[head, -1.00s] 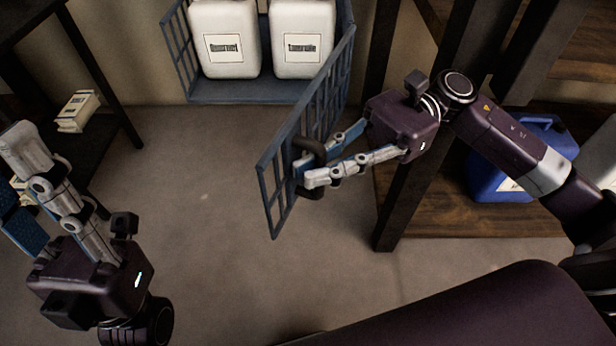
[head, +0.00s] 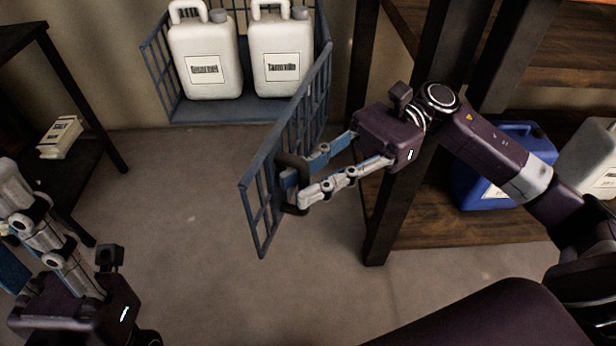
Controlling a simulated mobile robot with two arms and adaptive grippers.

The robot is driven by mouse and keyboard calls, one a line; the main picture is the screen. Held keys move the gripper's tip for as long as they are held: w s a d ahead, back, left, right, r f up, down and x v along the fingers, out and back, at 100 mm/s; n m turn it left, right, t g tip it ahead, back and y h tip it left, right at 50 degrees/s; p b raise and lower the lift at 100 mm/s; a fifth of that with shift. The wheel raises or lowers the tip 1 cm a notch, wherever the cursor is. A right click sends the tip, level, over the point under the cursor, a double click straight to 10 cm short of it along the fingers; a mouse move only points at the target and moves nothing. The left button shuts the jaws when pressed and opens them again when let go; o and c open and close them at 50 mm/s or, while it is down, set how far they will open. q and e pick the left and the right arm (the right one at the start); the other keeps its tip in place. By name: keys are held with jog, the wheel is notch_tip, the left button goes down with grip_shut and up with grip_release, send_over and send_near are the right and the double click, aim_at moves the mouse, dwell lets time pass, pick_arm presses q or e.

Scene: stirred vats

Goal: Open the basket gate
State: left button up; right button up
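The blue barred basket gate (head: 262,212) is swung out from the basket and stands well open, roughly at an angle to the basket's front. Its dark handle (head: 292,160) is on the gate's right-hand face, near the free end. My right gripper (head: 294,188) has its fingers on either side of the handle and looks shut on it; part of the contact is hidden by the near finger. The blue basket (head: 205,112) stands against the back wall. My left gripper (head: 9,228) is at the lower left, empty, with its fingers apart and partly cut off by the frame.
Two white labelled canisters (head: 204,55) (head: 281,45) stand in the basket. A dark post (head: 385,215) and a wooden shelf with a blue canister (head: 490,185) are close to my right arm. A dark rack (head: 85,90) holds a small box (head: 60,137) at left. The middle floor is clear.

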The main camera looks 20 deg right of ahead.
notch_tip(320, 180, up, 10)
dwell(0.6)
jog(key=shift+c, duration=0.3)
